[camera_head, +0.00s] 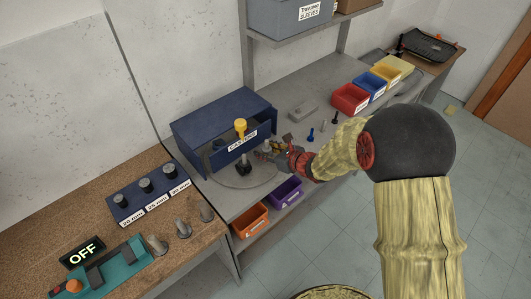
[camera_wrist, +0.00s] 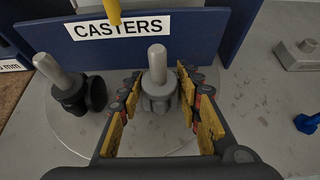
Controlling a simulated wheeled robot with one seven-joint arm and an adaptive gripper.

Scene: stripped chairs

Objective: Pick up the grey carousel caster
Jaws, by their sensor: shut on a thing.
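The grey caster (camera_wrist: 157,92) stands upright between the yellow-padded fingers of my gripper (camera_wrist: 162,105) in the wrist view, stem up. My gripper is shut on it from both sides. In the head view my gripper (camera_head: 274,154) reaches in from the right over the round carousel plate (camera_head: 256,181), and its fingers largely cover the caster. A black caster with a grey stem (camera_wrist: 72,84) stands on the plate left of my gripper, apart from it. It also shows in the head view (camera_head: 243,166).
A grey block (camera_wrist: 297,54) and a blue part (camera_wrist: 307,122) lie to the right. Orange (camera_head: 250,221) and purple (camera_head: 286,192) bins sit below the bench top.

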